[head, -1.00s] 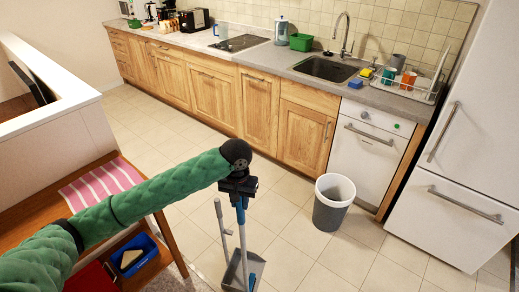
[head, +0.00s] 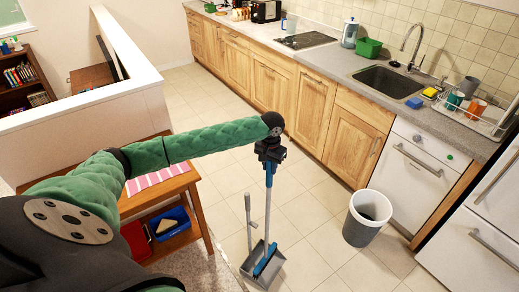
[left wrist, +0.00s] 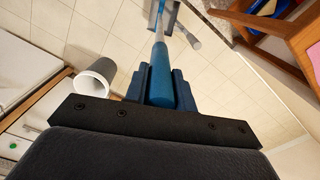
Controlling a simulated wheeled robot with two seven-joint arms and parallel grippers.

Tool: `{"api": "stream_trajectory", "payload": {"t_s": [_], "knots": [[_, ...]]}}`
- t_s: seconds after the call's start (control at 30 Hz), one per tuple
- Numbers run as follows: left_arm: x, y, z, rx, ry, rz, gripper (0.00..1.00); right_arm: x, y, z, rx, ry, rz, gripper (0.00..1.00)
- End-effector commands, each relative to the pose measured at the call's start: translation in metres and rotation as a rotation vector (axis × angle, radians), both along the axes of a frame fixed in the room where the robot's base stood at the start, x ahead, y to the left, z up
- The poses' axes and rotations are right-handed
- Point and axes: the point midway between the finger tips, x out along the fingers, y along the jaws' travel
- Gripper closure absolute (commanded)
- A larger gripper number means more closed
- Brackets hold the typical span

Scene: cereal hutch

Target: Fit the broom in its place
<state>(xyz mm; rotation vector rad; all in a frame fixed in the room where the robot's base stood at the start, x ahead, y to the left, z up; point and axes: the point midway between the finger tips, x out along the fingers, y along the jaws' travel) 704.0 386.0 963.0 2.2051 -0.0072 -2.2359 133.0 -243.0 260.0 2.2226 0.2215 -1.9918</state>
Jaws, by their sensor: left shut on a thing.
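The broom (head: 268,205) has a blue grip, a grey stick and a blue head. My left gripper (head: 270,158) is shut on its blue grip near the top, and the broom hangs nearly upright. The grip also shows between the fingers in the left wrist view (left wrist: 161,78). A grey dustpan (head: 274,275) with its own upright handle (head: 248,212) is at the broom's lower end. I cannot tell whether the broom head touches it or the floor. My right gripper is not in view. No clear holder for the broom shows.
A wooden side table (head: 194,178) with a pink striped cloth and a blue bin (head: 168,224) stands left of the broom. A grey waste bin (head: 366,218) stands to the right, before the dishwasher (head: 408,180). Tiled floor (head: 225,118) lies open along the cabinets.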

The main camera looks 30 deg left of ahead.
Motion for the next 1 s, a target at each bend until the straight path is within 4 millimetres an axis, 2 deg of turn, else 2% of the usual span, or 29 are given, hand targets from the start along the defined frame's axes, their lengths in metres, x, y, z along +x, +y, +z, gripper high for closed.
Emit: {"api": "stream_trajectory", "payload": {"t_s": [0.03,0.2,0.4,0.63,1.0], "knots": [[0.004,0.014,0.008,0.003,-0.001,0.004,1.0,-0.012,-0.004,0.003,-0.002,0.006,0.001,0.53],[0.012,0.044,0.011,0.003,-0.009,0.006,1.0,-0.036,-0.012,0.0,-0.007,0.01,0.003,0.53],[0.016,0.057,0.011,0.003,-0.013,0.006,1.0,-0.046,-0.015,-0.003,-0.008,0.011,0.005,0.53],[0.016,0.057,0.004,0.003,-0.014,0.005,1.0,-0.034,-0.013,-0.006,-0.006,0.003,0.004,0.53],[0.016,0.057,-0.008,0.003,-0.014,0.005,1.0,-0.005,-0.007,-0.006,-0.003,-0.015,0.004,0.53]]}}
